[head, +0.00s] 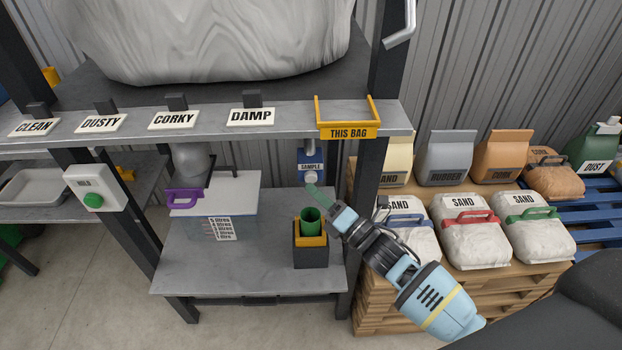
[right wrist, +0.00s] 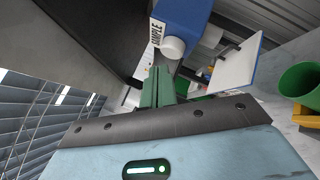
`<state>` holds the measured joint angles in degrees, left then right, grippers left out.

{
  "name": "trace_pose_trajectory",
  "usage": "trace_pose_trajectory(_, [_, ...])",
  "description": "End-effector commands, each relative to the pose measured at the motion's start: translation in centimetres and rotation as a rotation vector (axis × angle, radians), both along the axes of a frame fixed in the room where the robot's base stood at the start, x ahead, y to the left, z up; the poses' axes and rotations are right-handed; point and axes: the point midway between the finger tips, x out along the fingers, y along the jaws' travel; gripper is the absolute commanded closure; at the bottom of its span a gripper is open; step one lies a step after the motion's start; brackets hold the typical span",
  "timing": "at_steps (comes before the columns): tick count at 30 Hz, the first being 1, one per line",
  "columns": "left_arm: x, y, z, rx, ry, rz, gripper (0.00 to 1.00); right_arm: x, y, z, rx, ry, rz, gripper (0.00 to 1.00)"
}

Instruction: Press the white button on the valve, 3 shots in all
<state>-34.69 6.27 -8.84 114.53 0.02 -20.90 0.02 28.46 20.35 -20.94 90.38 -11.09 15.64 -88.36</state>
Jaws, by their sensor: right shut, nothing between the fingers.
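The blue valve (head: 311,166), labelled SAMPLE, hangs under the shelf edge below the yellow THIS BAG bracket. In the right wrist view the valve (right wrist: 190,14) is close and its white button (right wrist: 173,47) faces me. My right gripper (head: 312,190) comes in from the lower right, its green fingers shut and empty, just below the valve. In the right wrist view the fingertips (right wrist: 157,72) point at the button's lower left; I cannot tell whether they touch it. A green cup (head: 311,216) stands under the valve on a dark block with a yellow holder. My left gripper is not in view.
A HOLD box (head: 95,188) with a green button is at the left. Sand bags (head: 475,236) on a pallet are at the right.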

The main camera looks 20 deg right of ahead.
Motion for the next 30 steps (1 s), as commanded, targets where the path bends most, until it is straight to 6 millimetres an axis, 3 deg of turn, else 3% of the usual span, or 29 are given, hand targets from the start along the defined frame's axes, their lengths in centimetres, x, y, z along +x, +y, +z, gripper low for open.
trace_pose_trajectory(15, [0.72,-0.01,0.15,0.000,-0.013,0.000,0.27,0.01,0.00,0.00,0.000,0.000,0.000,1.00])
trace_pose_trajectory(30, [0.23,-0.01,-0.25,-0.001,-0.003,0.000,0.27,0.79,-0.23,-0.05,-0.001,0.000,0.000,1.00])
